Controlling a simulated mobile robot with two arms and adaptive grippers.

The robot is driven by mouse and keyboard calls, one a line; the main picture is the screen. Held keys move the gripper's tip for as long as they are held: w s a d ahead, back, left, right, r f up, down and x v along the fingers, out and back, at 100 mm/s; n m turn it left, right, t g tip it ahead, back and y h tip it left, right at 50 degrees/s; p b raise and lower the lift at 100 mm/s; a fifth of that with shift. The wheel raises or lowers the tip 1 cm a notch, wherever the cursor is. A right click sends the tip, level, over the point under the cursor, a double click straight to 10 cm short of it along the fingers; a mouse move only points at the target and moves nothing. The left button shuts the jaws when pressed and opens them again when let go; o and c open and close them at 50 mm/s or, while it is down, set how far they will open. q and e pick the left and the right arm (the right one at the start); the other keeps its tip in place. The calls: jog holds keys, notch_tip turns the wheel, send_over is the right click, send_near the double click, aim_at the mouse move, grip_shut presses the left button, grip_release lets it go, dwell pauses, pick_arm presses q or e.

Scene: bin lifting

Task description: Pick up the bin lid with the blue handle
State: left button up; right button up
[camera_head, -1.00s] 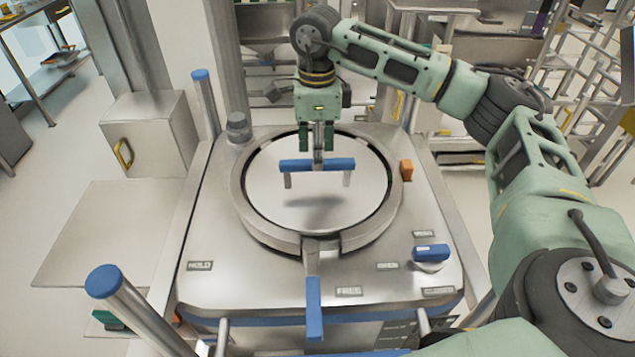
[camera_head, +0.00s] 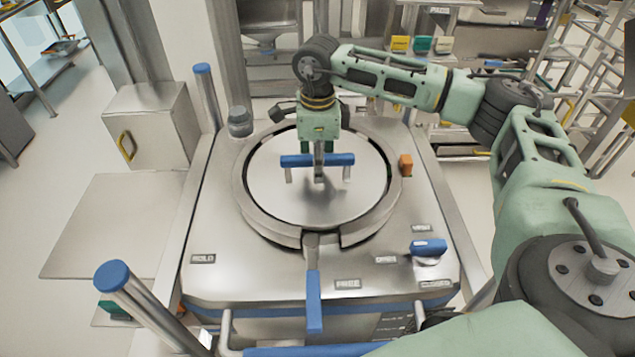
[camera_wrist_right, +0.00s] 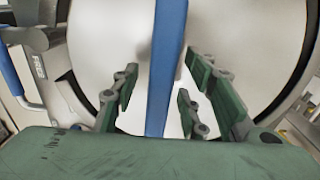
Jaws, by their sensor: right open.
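The round metal bin lid (camera_head: 280,196) sits in the ring on top of the steel unit, with a raised blue handle (camera_head: 338,159) across its middle. My right gripper (camera_head: 319,168) points down at the handle from behind and above. In the right wrist view the blue handle (camera_wrist_right: 167,70) runs lengthwise between the open green fingers of the gripper (camera_wrist_right: 160,95), with gaps on both sides. The lid (camera_wrist_right: 110,40) fills the background there. My left gripper is not in view.
A blue lever (camera_head: 314,300) sticks out at the ring's front. Blue-capped posts (camera_head: 116,275) stand at the left. A grey box (camera_head: 150,125) stands at the back left.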

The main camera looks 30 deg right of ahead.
jog(key=shift+f, duration=0.1)
dwell(0.3)
grip_shut()
dwell(0.6)
jog(key=shift+w, duration=0.15)
